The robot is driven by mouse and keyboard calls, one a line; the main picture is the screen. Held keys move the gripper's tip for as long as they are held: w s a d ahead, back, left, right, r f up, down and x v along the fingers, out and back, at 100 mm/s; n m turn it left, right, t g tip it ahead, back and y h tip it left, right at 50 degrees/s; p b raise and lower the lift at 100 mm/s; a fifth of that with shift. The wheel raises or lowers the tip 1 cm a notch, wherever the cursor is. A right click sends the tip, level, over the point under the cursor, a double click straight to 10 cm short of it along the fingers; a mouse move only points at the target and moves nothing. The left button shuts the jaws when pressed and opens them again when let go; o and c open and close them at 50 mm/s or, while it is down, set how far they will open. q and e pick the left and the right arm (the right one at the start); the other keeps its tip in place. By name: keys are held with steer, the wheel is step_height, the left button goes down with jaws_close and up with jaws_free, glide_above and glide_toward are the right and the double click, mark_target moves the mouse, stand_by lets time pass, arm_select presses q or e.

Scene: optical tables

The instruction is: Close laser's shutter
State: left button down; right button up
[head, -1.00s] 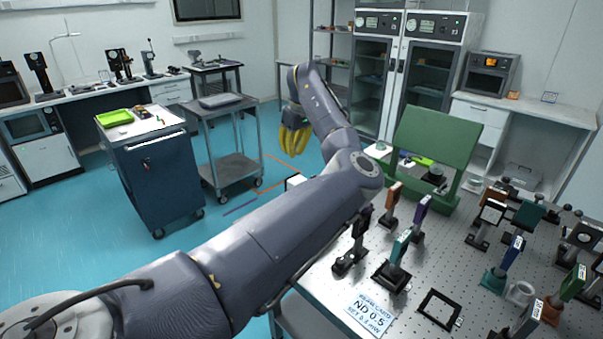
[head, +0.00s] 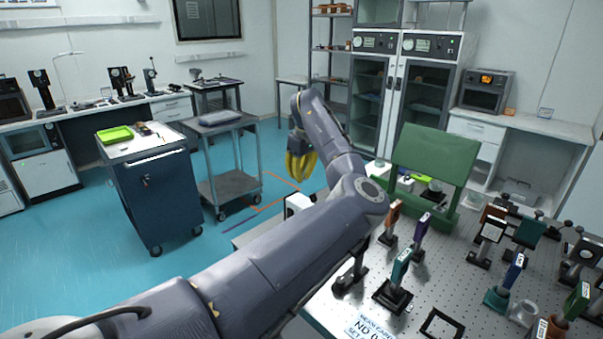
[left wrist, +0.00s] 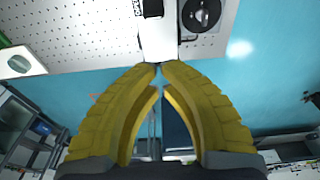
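A white box (head: 297,204), which may be the laser, stands at the table's far left edge, partly hidden behind my left arm in the head view. The left wrist view shows a white block (left wrist: 158,35) with a black label at its top, beyond my fingertips. I cannot tell which part is the shutter. My left gripper (head: 299,168) has yellow fingers and hangs past the table edge near the white box. In the left wrist view its fingertips (left wrist: 159,69) meet almost fully, with nothing seen between them. My right gripper is not in view.
The perforated optical table (head: 455,265) carries several mounted optics, a green stand (head: 432,155) and a white ND card (head: 367,328). A grey cart (head: 228,185) and a blue tool cabinet (head: 160,195) stand to the left, with open blue floor around them.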

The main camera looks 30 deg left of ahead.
mark_target(298, 198)
arm_select(q)
steer(key=f, duration=0.4)
steer(key=a+f, duration=0.1)
steer(key=f, duration=0.1)
steer(key=shift+f, duration=0.1)
steer(key=shift+w+d+f, duration=0.1)
steer(key=shift+d+f, duration=0.1)
steer(key=shift+s+d+r, duration=0.2)
steer(key=shift+d+r, duration=0.3)
steer(key=shift+d, duration=0.25)
steer(key=shift+s+d+r, duration=0.15)
steer(key=shift+d+r, duration=0.3)
steer(key=shift+d, duration=0.3)
steer(key=shift+s, duration=0.1)
